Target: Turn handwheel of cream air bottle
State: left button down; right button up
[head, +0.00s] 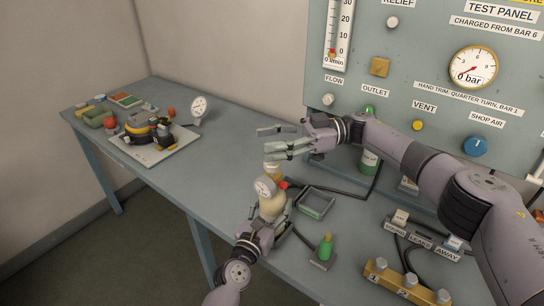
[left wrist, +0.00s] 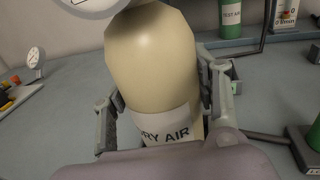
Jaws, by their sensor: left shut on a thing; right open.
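The cream air bottle (head: 272,207) stands upright near the front edge of the bench, with a round white gauge (head: 265,187) and a small red part near its top. Its "DRY AIR" label shows in the left wrist view (left wrist: 165,132). My left gripper (head: 271,216) is shut around the bottle's body, one finger on each side. My right gripper (head: 270,144) is open just above the bottle's top, its fingers pointing left. The handwheel is not clearly visible; a brass-coloured part (head: 272,171) shows under the right fingers.
A green bottle (head: 370,163) stands behind by the test panel (head: 440,60). A breathing set on a board (head: 155,150) is at left. Hoses cross the bench.

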jog(key=shift+r, duration=2)
jog(key=s+a+f+m+h, duration=0.1)
jog(key=s+a+h, duration=0.25)
jog(key=h, duration=0.45)
notch_tip(320, 180, up, 4)
jog(key=m+t+h, duration=0.5)
jog(key=h, duration=0.4)
send_over(272, 165)
jog(key=w, duration=0.1)
jog(key=shift+m, duration=0.3)
notch_tip(272, 165, down, 12)
jog(key=shift+w+d+r, duration=0.1)
jog(key=shift+r, duration=0.1)
jog(key=shift+c, duration=0.6)
jog(key=c, duration=1)
jog(key=shift+c, duration=0.2)
